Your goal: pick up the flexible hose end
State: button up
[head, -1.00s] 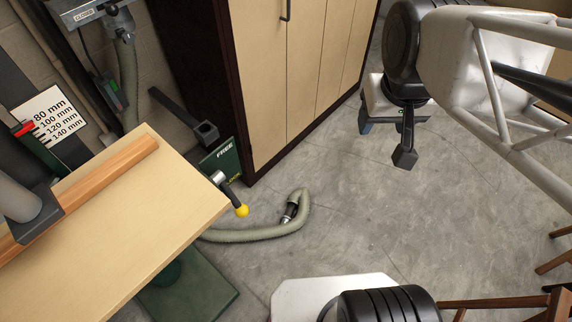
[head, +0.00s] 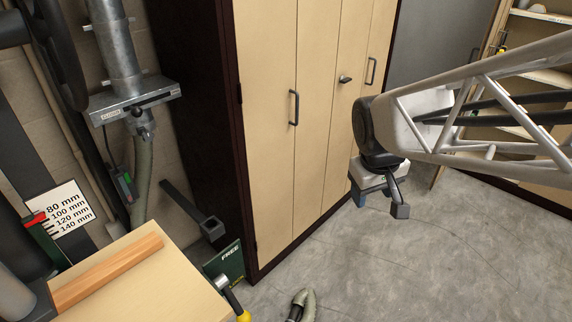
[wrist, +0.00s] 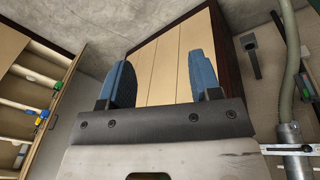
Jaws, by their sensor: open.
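The free end of the flexible hose (head: 302,304) lies on the floor at the bottom edge of the head view, in front of the cupboard. It is grey-green with a dark cuff, and the frame edge cuts off the rest. The upper hose (head: 142,180) hangs from the metal duct on the left wall and also shows in the wrist view (wrist: 288,88). My gripper (wrist: 160,82) is open and empty in the wrist view, its two blue fingers wide apart. It is well away from the hose end, and in the head view the fingers are hard to make out.
A tall cupboard (head: 318,110) stands in the middle. A blast gate (head: 135,97) sits on the duct. Grey floor (head: 410,260) is clear at right. Shelves (wrist: 35,100) show in the wrist view.

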jog(key=w+a+f+n+h, duration=0.1)
jog(key=w+f+n, duration=0.3)
jog(key=w+f, duration=0.6)
jog(key=w+a+f+n+h, duration=0.15)
jog(key=w+f+n, duration=0.4)
jog(key=w, duration=0.85)
jog(key=w+a+f+n, duration=0.2)
jog(key=w+f, duration=0.2)
jog(key=f, duration=0.5)
jog(key=w+a+f+n+g, duration=0.15)
jog(key=w+f, duration=0.25)
jog(key=f, duration=0.5)
jog(key=w+a+f+n, duration=0.2)
jog(key=w+f, duration=0.2)
jog(key=f, duration=0.5)
jog(key=n+g, duration=0.2)
jog(key=n, duration=1.1)
send_over(293, 315)
jog(key=a, duration=0.2)
jog(key=shift+y, duration=0.45)
jog(key=f, duration=3.9)
jog(key=w+f, duration=0.1)
jog(key=f, duration=1.8)
jog(key=shift+d+f, duration=0.2)
jog(key=shift+f, duration=0.1)
jog(key=shift+s+f, duration=0.1)
jog(key=shift+x, duration=1.2)
